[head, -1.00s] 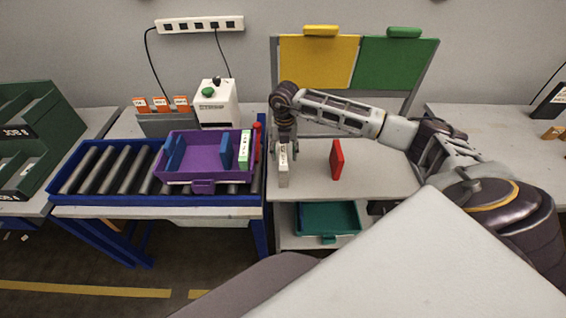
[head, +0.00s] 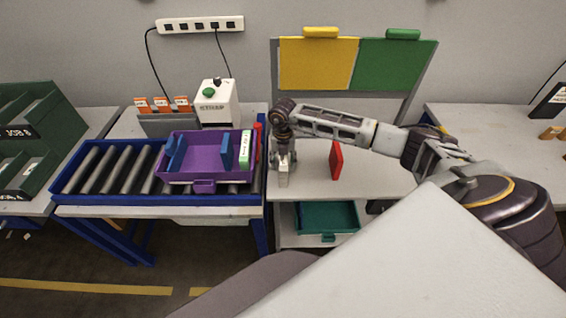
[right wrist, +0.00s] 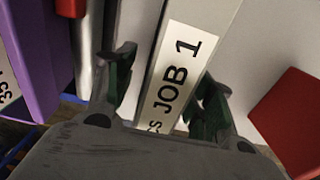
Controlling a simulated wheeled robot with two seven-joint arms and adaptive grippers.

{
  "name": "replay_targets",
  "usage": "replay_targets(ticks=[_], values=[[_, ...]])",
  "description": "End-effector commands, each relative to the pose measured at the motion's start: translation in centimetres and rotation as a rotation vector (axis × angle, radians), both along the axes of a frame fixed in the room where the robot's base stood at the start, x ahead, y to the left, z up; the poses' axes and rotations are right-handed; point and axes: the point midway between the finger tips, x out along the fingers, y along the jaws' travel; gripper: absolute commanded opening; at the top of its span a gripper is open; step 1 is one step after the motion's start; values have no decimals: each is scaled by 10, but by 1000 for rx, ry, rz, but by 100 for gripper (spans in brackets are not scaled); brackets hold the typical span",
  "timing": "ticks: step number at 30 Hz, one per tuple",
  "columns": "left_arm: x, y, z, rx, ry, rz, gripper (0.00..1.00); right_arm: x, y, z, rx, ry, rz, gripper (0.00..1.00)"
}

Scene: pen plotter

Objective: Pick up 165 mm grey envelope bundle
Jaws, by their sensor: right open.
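The grey envelope bundle (head: 283,178) stands upright on the white table near its left edge. In the right wrist view the bundle (right wrist: 205,18) carries a white label reading "JOB 1". My right gripper (head: 284,160) reaches down over the bundle from above. In the right wrist view my right gripper (right wrist: 165,90) is open, one finger on each side of the bundle, with a gap showing at the left finger. The head view is too small to show contact. My left gripper is not in view.
A red bundle (head: 336,160) stands to the right on the same table. A purple tray (head: 204,186) with blue and green-white bundles sits on the roller conveyor (head: 98,171) to the left. A teal tray (head: 327,237) lies on the shelf below.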

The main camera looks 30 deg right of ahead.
Motion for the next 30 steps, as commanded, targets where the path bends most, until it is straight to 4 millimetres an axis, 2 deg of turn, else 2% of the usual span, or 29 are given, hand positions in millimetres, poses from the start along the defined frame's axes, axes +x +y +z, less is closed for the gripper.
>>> replay_targets(ticks=[4,16,25,30], values=[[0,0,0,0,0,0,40,0,0,0,0,0,0,52],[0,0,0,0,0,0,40,0,0,0,0,0,0,1],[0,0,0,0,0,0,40,0,0,2,0,-1,-1,0],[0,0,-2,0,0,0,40,1,0,11,0,-1,-1,0]])
